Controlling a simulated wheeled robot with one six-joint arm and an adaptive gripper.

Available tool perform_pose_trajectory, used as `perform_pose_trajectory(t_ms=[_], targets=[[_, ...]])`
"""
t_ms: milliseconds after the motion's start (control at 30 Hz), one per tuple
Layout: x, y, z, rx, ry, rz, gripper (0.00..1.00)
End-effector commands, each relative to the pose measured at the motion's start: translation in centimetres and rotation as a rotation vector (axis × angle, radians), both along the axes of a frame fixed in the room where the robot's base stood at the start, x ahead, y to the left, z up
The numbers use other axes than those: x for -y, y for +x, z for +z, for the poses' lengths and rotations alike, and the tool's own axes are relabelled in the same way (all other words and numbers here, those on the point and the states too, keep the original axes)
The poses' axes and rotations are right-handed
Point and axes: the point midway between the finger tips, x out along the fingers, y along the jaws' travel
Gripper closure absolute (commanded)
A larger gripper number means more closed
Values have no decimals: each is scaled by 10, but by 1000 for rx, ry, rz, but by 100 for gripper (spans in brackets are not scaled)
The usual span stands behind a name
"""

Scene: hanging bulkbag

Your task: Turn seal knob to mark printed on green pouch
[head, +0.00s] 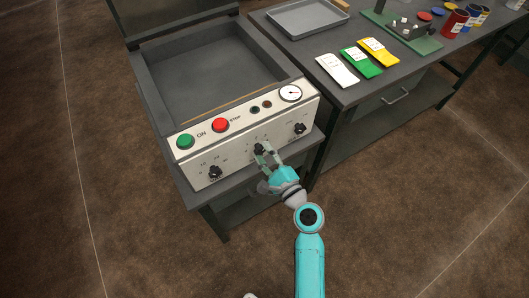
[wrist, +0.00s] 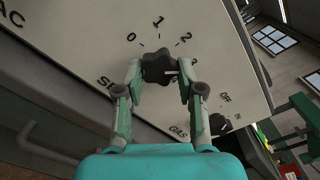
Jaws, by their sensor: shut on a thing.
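The seal knob (wrist: 158,66) is a black lobed knob in the middle of the machine's white panel, also in the head view (head: 259,149). Printed marks 0, 1 and 2 run over its top from left to right, with another mark partly hidden at right. A short pale line on the knob points right, toward that partly hidden mark. My gripper (wrist: 158,82) is shut on the knob, one finger on each side. Its label is mostly hidden; an S shows. The green pouch (head: 355,58) lies on the bench at upper right, its printed label too small to read.
The panel also has a left knob (head: 214,172), a right knob (head: 299,128), a green button (head: 185,141), a red button (head: 220,125) and a gauge (head: 290,92). White (head: 338,72) and yellow (head: 380,55) pouches flank the green one.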

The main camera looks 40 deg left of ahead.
Motion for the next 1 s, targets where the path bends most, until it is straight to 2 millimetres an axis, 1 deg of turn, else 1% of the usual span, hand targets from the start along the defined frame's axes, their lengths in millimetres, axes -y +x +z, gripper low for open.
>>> perform_pose_trajectory(t_ms=[200, 400, 933, 967, 1000], targets=[[1, 1, -1, -111, 44, -4, 97], [1, 0, -2, -166, 67, -4, 97], [1, 0, -2, -187, 76, -4, 97], [1, 0, -2, -187, 76, -4, 58], [1, 0, -2, -187, 76, -4, 48]])
